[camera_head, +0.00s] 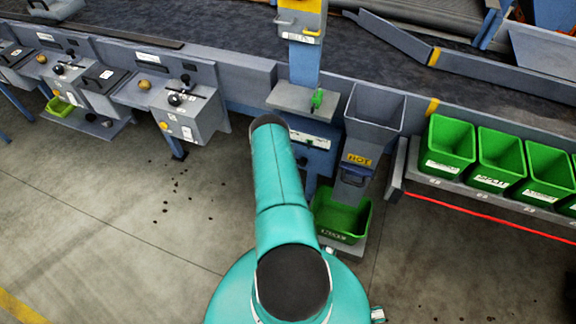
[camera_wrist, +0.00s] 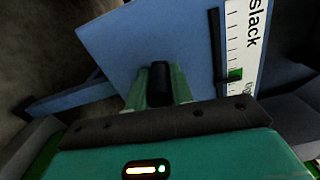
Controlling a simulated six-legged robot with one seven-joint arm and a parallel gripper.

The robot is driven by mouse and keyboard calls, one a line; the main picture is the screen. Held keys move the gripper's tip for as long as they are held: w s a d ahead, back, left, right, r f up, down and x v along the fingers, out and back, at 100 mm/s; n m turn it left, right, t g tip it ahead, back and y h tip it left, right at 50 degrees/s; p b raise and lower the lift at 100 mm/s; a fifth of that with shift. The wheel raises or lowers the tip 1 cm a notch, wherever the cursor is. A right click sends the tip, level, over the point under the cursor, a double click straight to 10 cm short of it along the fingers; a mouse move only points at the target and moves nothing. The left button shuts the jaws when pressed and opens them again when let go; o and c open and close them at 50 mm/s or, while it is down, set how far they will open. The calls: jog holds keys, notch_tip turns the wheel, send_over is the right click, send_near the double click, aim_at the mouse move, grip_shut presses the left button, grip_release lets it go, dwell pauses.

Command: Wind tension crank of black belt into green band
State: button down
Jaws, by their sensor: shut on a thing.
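In the wrist view, my gripper (camera_wrist: 159,98) is shut on a black crank knob (camera_wrist: 160,76), one green finger on each side of it. Behind it is a tilted blue plate (camera_wrist: 120,50). To the right, a white tension scale (camera_wrist: 245,45) reads "slack" at its upper end; the word at its lower end is partly hidden. A green band (camera_wrist: 235,74) crosses the scale near that lower end. A dark vertical bar (camera_wrist: 216,45) runs beside the scale; the pointer's exact reading is unclear. In the head view, my arm hides the gripper and crank. A black belt (camera_head: 220,45) runs along the back.
A grey chute (camera_head: 375,115) stands right of my arm, above a green bin (camera_head: 341,222). More green bins (camera_head: 450,145) line a shelf at right. Control boxes with levers (camera_head: 190,112) stand at left. The concrete floor (camera_head: 110,220) at left is open, with small dark bits.

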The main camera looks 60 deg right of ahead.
jog(key=shift+r, duration=0.1)
jog(key=c, duration=1.3)
grip_release()
jog(key=shift+o, duration=0.2)
jog(key=shift+a, duration=0.1)
jog(key=s+a, duration=0.2)
jog(key=a, duration=1.1)
jog(key=shift+a, duration=0.25)
jog(key=shift+s, duration=0.1)
